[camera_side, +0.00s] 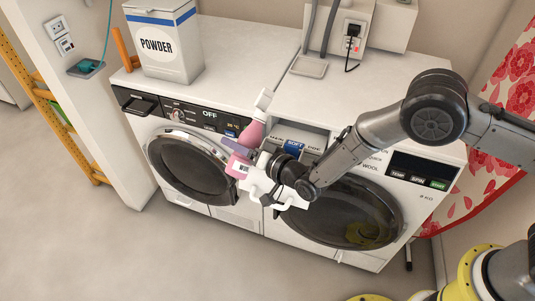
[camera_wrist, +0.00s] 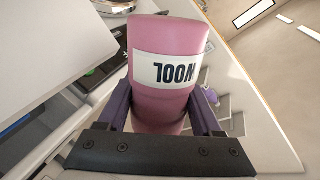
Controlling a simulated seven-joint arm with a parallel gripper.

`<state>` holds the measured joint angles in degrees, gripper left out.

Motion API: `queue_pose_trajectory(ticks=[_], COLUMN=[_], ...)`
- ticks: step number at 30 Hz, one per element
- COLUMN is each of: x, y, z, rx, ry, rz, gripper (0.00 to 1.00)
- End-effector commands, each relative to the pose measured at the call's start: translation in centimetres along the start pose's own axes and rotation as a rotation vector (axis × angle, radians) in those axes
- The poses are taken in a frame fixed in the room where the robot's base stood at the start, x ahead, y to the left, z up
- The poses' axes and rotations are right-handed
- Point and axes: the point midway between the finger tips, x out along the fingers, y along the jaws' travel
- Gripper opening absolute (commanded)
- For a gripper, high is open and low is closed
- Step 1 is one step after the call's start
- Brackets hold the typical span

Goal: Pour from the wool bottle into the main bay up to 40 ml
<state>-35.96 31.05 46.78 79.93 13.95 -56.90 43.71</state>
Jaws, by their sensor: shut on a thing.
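My gripper (camera_side: 249,156) is shut on the pink wool bottle (camera_side: 251,134), with its dark purple fingers on both sides of it. In the side view the white spout end is at the top and leans a little right. In the wrist view the bottle (camera_wrist: 165,108) has its wide end at the top, and its WOOL label reads upside down. The spout is hidden there. The open drawer of the right machine holds the main bay (camera_side: 277,138) at its left, beside a blue SOFT part (camera_side: 295,147). The bottle is left of the drawer. No stream shows; liquid levels cannot be seen.
A white POWDER box (camera_side: 165,45) stands on the left machine (camera_side: 190,165). The right machine (camera_side: 345,215) has its control panel right of the drawer. A socket with a cable (camera_side: 352,42) is on the wall behind. The right machine's top is mostly clear.

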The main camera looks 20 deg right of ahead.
Motion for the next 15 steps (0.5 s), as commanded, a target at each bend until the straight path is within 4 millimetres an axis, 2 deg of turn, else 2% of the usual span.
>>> queue_pose_trajectory(ticks=[15], x=[-0.04], y=[-0.44], z=[-0.08], rx=[0.03], ry=[-0.006], rz=[-0.004], gripper=[0.0])
